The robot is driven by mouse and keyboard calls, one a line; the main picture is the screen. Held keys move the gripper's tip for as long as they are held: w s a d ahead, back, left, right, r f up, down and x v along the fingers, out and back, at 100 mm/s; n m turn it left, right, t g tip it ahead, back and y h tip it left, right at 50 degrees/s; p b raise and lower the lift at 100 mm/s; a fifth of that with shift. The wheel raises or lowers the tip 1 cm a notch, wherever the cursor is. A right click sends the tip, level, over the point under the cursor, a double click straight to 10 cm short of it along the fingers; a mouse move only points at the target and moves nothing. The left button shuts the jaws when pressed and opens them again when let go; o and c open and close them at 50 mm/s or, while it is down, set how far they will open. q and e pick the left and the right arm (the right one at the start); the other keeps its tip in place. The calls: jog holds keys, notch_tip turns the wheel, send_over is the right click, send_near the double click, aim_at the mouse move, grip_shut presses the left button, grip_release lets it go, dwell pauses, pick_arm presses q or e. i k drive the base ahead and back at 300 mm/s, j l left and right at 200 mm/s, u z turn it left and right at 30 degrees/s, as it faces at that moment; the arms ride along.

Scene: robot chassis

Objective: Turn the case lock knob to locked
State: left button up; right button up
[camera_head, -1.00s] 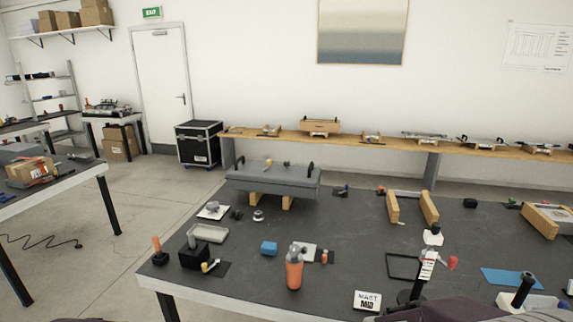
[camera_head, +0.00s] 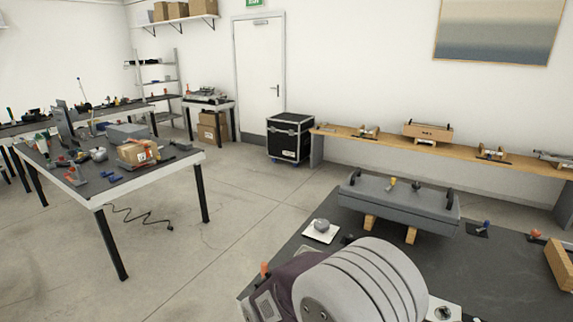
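A grey case-like chassis (camera_head: 385,206) rests on wooden blocks (camera_head: 410,235) on the dark table at the right, with a black handle at each end. A small yellow-topped part (camera_head: 391,184) and a dark knob (camera_head: 415,186) show on or behind its top. A round grey knob (camera_head: 321,226) sits on a white plate (camera_head: 312,236) at its left. A black case (camera_head: 290,138) stands on the floor by the door. No lock marking is readable, so I cannot tell which knob is the case lock. Neither gripper is in view.
A large rounded part of my arm (camera_head: 365,285) hides much of the near dark table (camera_head: 490,265). A second table (camera_head: 110,180) at the left holds a cardboard box (camera_head: 137,153) and tools. The floor between the tables is open, with a black cable (camera_head: 145,217).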

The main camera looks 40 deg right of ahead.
aim_at(417, 186)
jog(key=i+j+u, duration=0.2)
jog(key=i+u, duration=0.15)
jog(key=i, duration=0.3)
jog(key=i+u, duration=0.4)
jog(key=i, duration=0.25)
jog(key=i+z, duration=0.85)
jog(key=i+j+z, duration=0.25)
jog(key=i+z, duration=0.15)
jog(key=i+l+z, duration=0.25)
jog(key=i+z, duration=0.15)
jog(key=i+l+z, duration=0.1)
jog(key=i+z, duration=0.7)
jog(key=i+j+z, duration=0.15)
jog(key=i+z, duration=0.3)
jog(key=i, duration=0.85)
jog(key=i+z, duration=0.15)
jog(key=i, duration=0.85)
jog(key=i+j+z, duration=0.1)
jog(key=i, duration=0.85)
jog(key=i+l+z, duration=0.2)
jog(key=i+z, duration=0.25)
jog(key=i+l+z, duration=0.1)
jog(key=i+z, duration=0.15)
jog(key=z, duration=0.15)
jog(key=i+z, duration=0.45)
jog(key=i+j+z, duration=0.15)
jog(key=z, duration=0.25)
jog(key=i+j+z, duration=0.3)
jog(key=z, duration=0.15)
jog(key=i, duration=0.1)
